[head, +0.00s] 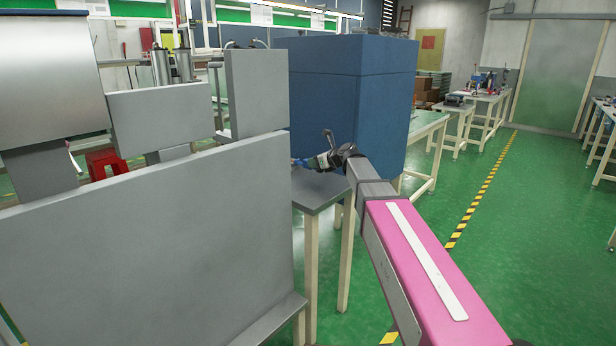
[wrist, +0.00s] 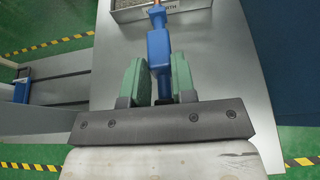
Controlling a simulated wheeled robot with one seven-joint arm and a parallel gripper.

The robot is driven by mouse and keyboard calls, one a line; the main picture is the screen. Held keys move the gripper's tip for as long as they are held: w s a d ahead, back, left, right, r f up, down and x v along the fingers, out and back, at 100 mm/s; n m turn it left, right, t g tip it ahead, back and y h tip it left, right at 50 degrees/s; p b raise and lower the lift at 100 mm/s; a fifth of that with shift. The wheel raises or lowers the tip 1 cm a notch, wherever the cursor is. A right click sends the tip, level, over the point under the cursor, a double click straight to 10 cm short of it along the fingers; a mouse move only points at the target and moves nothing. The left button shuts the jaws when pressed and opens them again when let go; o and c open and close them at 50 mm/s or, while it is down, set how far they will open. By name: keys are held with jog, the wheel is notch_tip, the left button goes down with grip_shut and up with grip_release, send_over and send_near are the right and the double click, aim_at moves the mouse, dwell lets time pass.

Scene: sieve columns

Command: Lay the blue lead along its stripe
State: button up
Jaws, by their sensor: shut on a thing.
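My gripper (wrist: 159,76) has two green fingers in the wrist view, one on each side of a blue lead end (wrist: 158,45). The gripper is shut on this blue piece, which points away from me and has an orange tip at the top edge. In the head view my gripper (head: 318,161) is small, above the far grey table, with a bit of blue at its tip. The rest of the lead and its stripe cannot be made out in either view.
A grey table top (wrist: 215,75) lies below the gripper. A pale box (wrist: 190,8) with partly hidden lettering stands at the wrist view's top. In the head view, large grey panels (head: 150,240) stand at left and a tall blue block (head: 350,100) stands behind the gripper. Green floor is open at right.

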aim_at(315, 185)
jog(key=shift+f, duration=3.1)
jog(key=shift+f, duration=0.15)
jog(key=o, duration=0.9)
